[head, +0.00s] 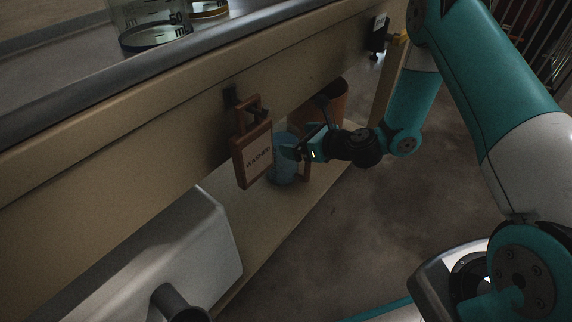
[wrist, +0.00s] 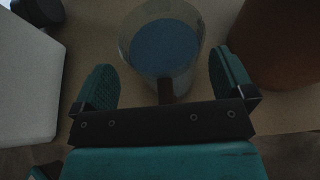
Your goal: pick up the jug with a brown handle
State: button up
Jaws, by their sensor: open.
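The jug (head: 283,168) is a see-through vessel with blue contents, standing on the lower shelf under the counter. A hanging sign partly hides it in the head view. Its brown handle (head: 306,168) faces my arm. In the wrist view the jug (wrist: 165,45) is seen from above, upright, with its handle (wrist: 166,90) pointing toward my gripper's palm. My gripper (wrist: 161,65) is open, with one teal finger on each side of the handle and near side of the jug. The fingers look apart from the jug. In the head view my gripper (head: 298,153) is beside the jug.
A brown cylindrical vessel (wrist: 285,45) stands right of the jug. A white box-like object (wrist: 28,90) stands to the left. The brown sign (head: 254,153) hangs from the counter edge (head: 150,120) above. Glass beakers (head: 150,25) stand on the counter. The floor (head: 400,230) is clear.

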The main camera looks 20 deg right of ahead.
jog(key=shift+x, duration=1.2)
jog(key=c, duration=1.5)
jog(key=shift+r, duration=0.15)
